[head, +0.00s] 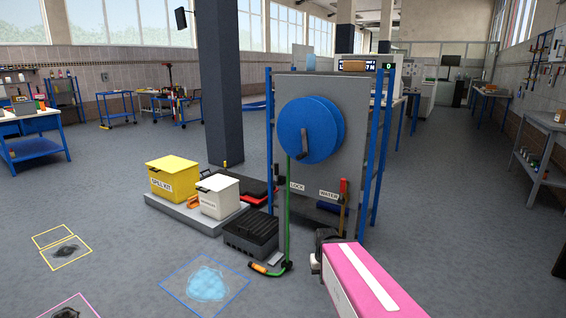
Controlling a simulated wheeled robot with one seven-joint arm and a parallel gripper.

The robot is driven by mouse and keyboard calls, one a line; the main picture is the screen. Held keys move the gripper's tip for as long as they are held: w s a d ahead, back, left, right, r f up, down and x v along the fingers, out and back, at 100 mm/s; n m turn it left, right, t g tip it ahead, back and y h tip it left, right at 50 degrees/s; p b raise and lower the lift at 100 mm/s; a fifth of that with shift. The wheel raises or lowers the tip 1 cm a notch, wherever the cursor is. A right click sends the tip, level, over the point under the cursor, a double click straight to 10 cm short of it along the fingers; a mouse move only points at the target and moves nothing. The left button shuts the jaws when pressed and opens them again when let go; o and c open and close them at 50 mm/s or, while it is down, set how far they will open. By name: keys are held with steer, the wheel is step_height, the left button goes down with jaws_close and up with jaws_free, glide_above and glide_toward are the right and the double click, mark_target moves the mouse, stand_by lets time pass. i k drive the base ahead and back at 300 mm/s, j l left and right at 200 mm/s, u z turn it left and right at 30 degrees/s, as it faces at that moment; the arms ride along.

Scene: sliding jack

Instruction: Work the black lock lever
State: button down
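A dark grey or black lever (303,143) stands on the face of a blue round disc (325,122), slanting down towards a white LOCK label (297,187). The disc is on a grey upright panel (350,103) in a blue frame. I cannot tell for sure that this is the lock lever; no other black lever shows clearly by the label. My pink arm with a white stripe comes in at the lower right. Its dark end is low, in front of the panel and apart from the lever. No fingertips can be made out there.
A red-handled lever (342,187) is at the panel's lower right. A black crate (251,234), a white box (219,197) and a yellow SPILL KIT box (173,178) are to the left. A blue puddle (206,282) lies in front.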

mark_target(276, 173)
steer(key=i+l+u, duration=0.6)
steer(key=i+l, duration=0.35)
steer(key=l+u, duration=0.15)
steer(key=l, duration=0.3)
steer(key=l+u, duration=0.2)
steer(key=l, duration=0.25)
steer(key=l+u, duration=0.15)
steer(key=l, duration=0.25)
steer(key=k+l+u, duration=0.2)
steer(key=l, duration=0.25)
steer(key=l+u, duration=0.15)
steer(key=l, duration=0.25)
steer(key=k+l+u, duration=0.2)
steer(key=l, duration=0.2)
steer(key=l+u, duration=0.15)
steer(key=l, duration=0.25)
steer(key=i+j, duration=0.1)
steer(key=j, duration=0.2)
steer(key=i+l, duration=0.2)
steer(key=l, duration=0.25)
